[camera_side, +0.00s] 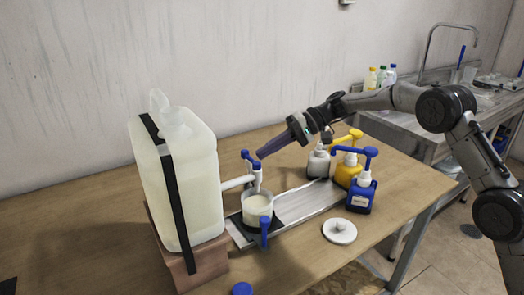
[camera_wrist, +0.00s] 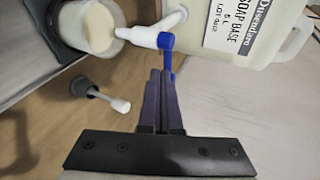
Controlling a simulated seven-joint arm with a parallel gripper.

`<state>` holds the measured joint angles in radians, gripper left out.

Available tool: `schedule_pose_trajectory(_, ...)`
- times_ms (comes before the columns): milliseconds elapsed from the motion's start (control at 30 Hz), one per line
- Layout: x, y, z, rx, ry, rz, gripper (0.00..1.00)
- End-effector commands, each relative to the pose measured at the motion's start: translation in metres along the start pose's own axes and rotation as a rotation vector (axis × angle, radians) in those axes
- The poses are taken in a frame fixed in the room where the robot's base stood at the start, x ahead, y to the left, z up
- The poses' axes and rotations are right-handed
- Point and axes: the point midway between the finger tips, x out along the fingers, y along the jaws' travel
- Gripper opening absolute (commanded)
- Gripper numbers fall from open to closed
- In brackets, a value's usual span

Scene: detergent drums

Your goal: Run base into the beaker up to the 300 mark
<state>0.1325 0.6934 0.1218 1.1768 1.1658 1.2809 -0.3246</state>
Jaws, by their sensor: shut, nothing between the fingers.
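A large translucent drum (camera_side: 200,190) of pale liquid stands on a wooden block; its label in the wrist view (camera_wrist: 232,25) reads soap base. Its white tap (camera_side: 238,182) has a blue handle (camera_side: 247,156), which also shows in the wrist view (camera_wrist: 167,43). The beaker (camera_side: 257,208) stands under the spout on a black pad and holds creamy white liquid, also seen in the wrist view (camera_wrist: 97,27). I cannot read its marks or make out a stream. My gripper (camera_side: 260,154) is shut and empty, its fingertips (camera_wrist: 161,72) close beside the handle; contact is unclear.
White-grey (camera_side: 318,162), yellow (camera_side: 346,172) and blue (camera_side: 361,193) pump bottles stand to the right by the metal tray (camera_side: 305,203). A round white lid-like piece (camera_side: 339,231) lies in front. A blue upright piece (camera_side: 264,228) stands before the beaker. A blue cap (camera_side: 241,289) lies near the front edge.

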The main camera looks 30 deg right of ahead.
Motion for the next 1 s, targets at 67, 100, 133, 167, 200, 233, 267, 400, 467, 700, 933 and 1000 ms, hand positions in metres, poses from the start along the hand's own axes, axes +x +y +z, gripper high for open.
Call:
schedule_pose_trajectory(67,-0.015,0.004,-0.006,0.0,0.007,-0.001,0.0)
schedule_pose_trajectory(100,-0.023,0.006,-0.009,0.001,0.01,-0.002,0.0)
schedule_pose_trajectory(133,-0.029,0.007,-0.011,0.0,0.011,-0.003,0.0)
schedule_pose_trajectory(167,-0.037,0.006,-0.013,-0.001,0.012,-0.003,0.0)
schedule_pose_trajectory(200,-0.046,0.005,-0.015,-0.002,0.012,-0.003,0.0)
schedule_pose_trajectory(233,-0.052,0.005,-0.016,-0.003,0.012,-0.002,0.0)
schedule_pose_trajectory(267,-0.059,0.005,-0.018,-0.003,0.013,-0.002,0.0)
schedule_pose_trajectory(400,-0.087,0.005,-0.024,-0.002,0.012,-0.002,0.0)
schedule_pose_trajectory(467,-0.097,0.005,-0.027,-0.002,0.013,-0.002,0.0)
schedule_pose_trajectory(700,-0.12,0.003,-0.031,-0.003,0.01,-0.002,0.0)
schedule_pose_trajectory(933,-0.13,-0.062,-0.007,-0.112,0.02,0.003,0.0)
schedule_pose_trajectory(1000,-0.134,-0.093,0.017,-0.157,0.018,0.016,0.0)
